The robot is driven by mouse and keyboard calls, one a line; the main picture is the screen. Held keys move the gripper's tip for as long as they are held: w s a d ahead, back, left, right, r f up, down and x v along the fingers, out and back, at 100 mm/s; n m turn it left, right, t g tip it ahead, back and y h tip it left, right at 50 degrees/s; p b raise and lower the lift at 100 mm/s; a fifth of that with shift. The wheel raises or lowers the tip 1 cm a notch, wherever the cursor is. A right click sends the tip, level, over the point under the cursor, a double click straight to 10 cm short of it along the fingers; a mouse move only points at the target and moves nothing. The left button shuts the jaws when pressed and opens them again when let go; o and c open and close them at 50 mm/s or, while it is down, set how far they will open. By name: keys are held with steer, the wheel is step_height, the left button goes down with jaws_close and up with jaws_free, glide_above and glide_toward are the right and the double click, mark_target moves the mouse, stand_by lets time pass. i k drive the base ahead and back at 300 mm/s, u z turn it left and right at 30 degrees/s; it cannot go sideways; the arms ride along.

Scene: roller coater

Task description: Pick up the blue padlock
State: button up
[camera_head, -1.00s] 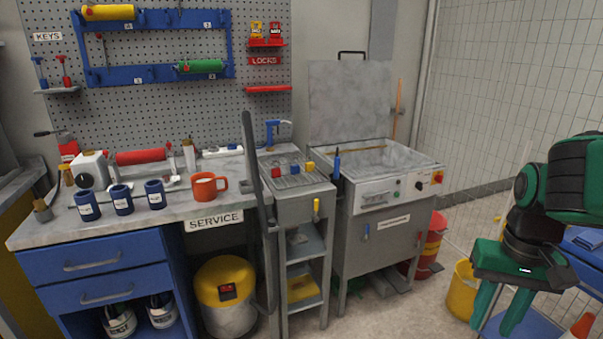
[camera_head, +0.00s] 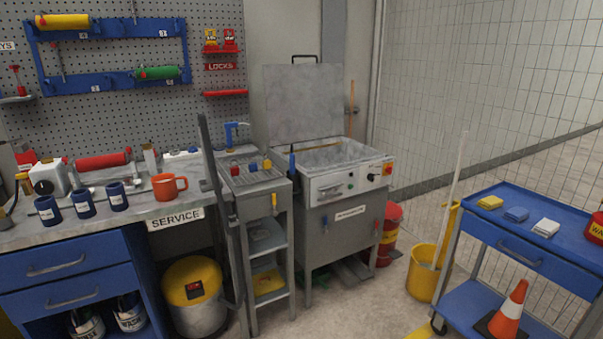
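A small blue item (camera_head: 253,168), which looks like the blue padlock, sits between a red one (camera_head: 235,168) and a yellow one (camera_head: 267,164) on the slatted top of a narrow grey stand (camera_head: 262,185). It is too small to make out its shackle. My gripper is not in view, so its state does not show.
A workbench (camera_head: 120,216) with an orange mug (camera_head: 168,186) stands left of the stand, and a grey wash tank (camera_head: 335,185) stands right. A dark upright bar (camera_head: 215,160) rises before the stand's left side. A blue cart (camera_head: 520,245) stands right; the centre floor is open.

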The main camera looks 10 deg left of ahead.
mark_target(253, 167)
steer(key=z, duration=0.5)
steer(key=k, duration=0.65)
steer(key=z, duration=0.3)
steer(key=i, duration=0.95)
steer(key=u, duration=0.9)
steer(key=i, duration=1.05)
steer(key=u, duration=1.2)
steer(key=i, duration=0.7)
steer(key=u, duration=0.6)
